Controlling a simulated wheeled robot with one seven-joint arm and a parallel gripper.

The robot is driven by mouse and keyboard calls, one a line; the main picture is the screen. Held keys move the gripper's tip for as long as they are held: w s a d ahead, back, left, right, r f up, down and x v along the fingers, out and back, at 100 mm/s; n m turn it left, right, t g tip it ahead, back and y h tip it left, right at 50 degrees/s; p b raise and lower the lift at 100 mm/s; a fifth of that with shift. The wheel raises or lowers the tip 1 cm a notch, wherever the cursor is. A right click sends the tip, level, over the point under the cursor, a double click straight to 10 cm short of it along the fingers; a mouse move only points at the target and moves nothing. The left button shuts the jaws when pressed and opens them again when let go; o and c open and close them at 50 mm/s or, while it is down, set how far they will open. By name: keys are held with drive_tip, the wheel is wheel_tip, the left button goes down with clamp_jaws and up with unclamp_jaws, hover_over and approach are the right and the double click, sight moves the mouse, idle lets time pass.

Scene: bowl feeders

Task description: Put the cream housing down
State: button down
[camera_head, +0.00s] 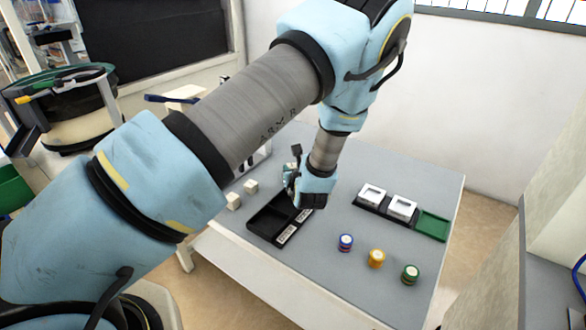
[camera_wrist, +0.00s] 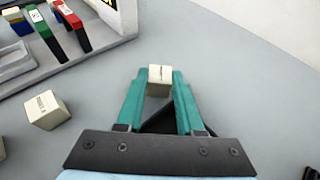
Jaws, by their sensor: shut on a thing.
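The cream housing (camera_wrist: 160,76) is a small pale block with a dark slot mark on top. In the wrist view it sits between the tips of my gripper's teal fingers (camera_wrist: 159,84), which are shut on it. I cannot tell whether its underside touches the grey table. In the head view my gripper (camera_head: 290,175) is over the table behind the black tray, and the held housing is hidden there. Two similar cream blocks (camera_head: 233,200) (camera_head: 251,186) stand left of the tray. One shows in the wrist view (camera_wrist: 47,110), apart from my fingers, with another cut off at the left edge.
The black tray (camera_head: 262,232) holds white-labelled parts along one side. A dark tray with two white parts (camera_head: 372,194) and a green section (camera_head: 433,225) lies right. Blue, gold and green stacks (camera_head: 376,258) stand in front. A rack with coloured handles (camera_wrist: 40,25) is upper left; grey table beyond the housing is clear.

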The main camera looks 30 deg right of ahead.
drive_tip(key=shift+f, duration=0.2)
drive_tip(key=shift+f, duration=0.2)
drive_tip(key=c, duration=0.5)
unclamp_jaws()
drive_tip(key=shift+c, duration=0.2)
drive_tip(key=shift+r, duration=0.1)
drive_tip(key=shift+r, duration=0.1)
